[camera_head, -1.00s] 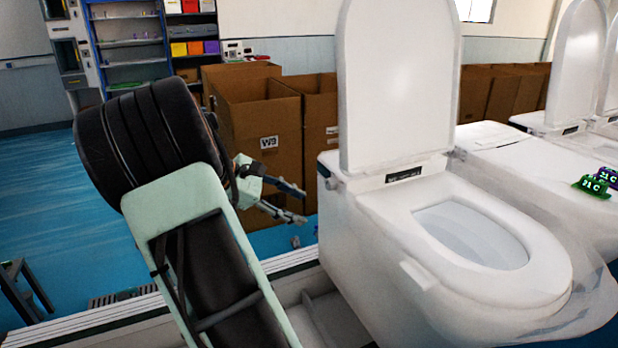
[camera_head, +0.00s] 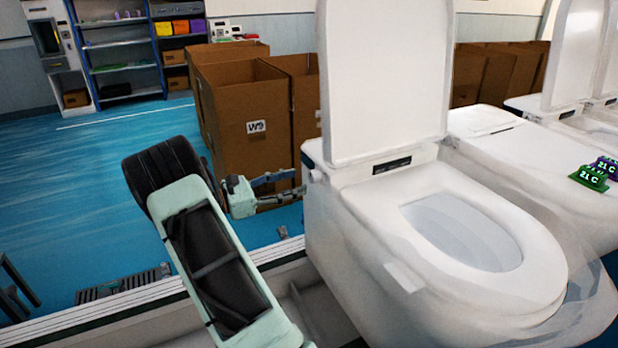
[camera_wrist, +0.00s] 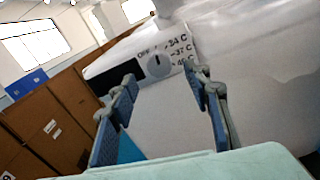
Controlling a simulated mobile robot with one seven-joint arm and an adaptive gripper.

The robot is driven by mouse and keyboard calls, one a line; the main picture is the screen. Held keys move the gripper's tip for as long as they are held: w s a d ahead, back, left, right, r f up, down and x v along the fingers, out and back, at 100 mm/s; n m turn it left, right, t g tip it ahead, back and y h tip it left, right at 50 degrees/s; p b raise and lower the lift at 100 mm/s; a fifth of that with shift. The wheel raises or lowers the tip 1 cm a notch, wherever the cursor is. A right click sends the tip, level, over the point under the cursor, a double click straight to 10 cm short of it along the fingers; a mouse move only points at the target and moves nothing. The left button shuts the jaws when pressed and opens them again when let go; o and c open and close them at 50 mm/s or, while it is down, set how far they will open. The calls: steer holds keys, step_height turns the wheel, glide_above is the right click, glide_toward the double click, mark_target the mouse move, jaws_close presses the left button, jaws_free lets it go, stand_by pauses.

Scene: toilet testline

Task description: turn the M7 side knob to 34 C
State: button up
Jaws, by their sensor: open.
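The side knob (camera_wrist: 158,66) is a round grey dial on the white toilet's side, seen in the wrist view. Printed marks read OFF, 34 C, 37 C and apparently 40 C around its upper and right side. The knob's exact setting is too small to tell. In the head view, the knob (camera_head: 316,176) is a small pale bump on the near toilet's (camera_head: 345,240) left side. My gripper (camera_head: 300,181) is open and empty, its fingertips just left of the knob. In the wrist view, my gripper's (camera_wrist: 159,77) blue-grey fingers stand apart, with the knob between and beyond their tips.
The raised lid (camera_head: 385,80) stands above the seat. Cardboard boxes (camera_head: 245,110) stand behind my gripper. Green and purple tags (camera_head: 592,173) sit on the neighbouring toilet at right. Blue floor (camera_head: 90,190) is open at left.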

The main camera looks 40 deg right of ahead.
mark_target(310, 178)
steer(key=x, duration=0.5)
steer(key=shift+d, duration=0.15)
steer(key=c, duration=1.2)
